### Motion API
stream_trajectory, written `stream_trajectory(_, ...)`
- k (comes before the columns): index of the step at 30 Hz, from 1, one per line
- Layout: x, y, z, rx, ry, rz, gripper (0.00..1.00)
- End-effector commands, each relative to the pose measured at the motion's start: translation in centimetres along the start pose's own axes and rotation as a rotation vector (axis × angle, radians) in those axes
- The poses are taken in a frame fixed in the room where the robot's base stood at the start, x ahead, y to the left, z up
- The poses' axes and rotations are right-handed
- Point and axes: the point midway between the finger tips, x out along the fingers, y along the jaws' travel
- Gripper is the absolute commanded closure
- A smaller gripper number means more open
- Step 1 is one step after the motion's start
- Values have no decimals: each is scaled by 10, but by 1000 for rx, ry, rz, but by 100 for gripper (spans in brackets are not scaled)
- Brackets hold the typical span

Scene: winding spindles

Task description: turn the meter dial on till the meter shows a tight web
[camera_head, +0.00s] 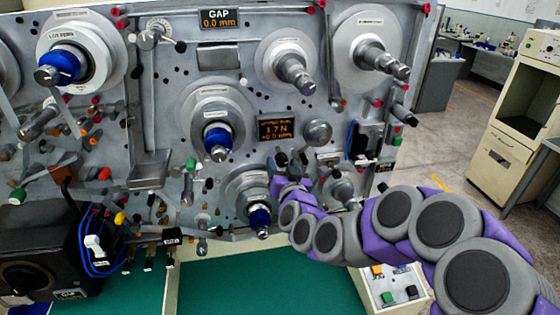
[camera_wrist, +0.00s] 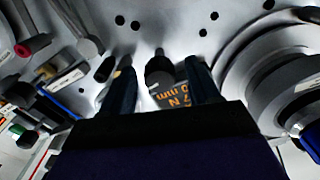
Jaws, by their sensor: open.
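The meter display (camera_head: 280,129) on the machine's front panel shows 1.7 N and +0.0 mm in orange digits. It also shows, turned round, in the wrist view (camera_wrist: 172,96), partly hidden by my gripper. My gripper (camera_head: 290,160) is just below the display in the head view. In the wrist view my gripper (camera_wrist: 160,66) is open, with its two dark fingers apart. A dark knob (camera_wrist: 158,70) appears between the fingers; I cannot tell whether they touch it. I cannot tell for sure whether this knob is the meter dial.
A round grey knob (camera_head: 317,132) sits right of the meter display. A gap display (camera_head: 219,19) reads 0.0 mm. Blue-capped spindles (camera_head: 217,139) and bare metal spindles (camera_head: 294,73) stick out around my gripper. A green surface (camera_head: 265,278) lies below.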

Motion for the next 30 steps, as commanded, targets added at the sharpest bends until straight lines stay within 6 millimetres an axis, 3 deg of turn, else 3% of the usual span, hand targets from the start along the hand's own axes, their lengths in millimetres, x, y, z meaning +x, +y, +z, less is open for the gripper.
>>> stream_trajectory(10, -46, 1, 4, -2, 3, 1, 39)
stream_trajectory(30, -88, 0, 5, -3, 2, -1, 39)
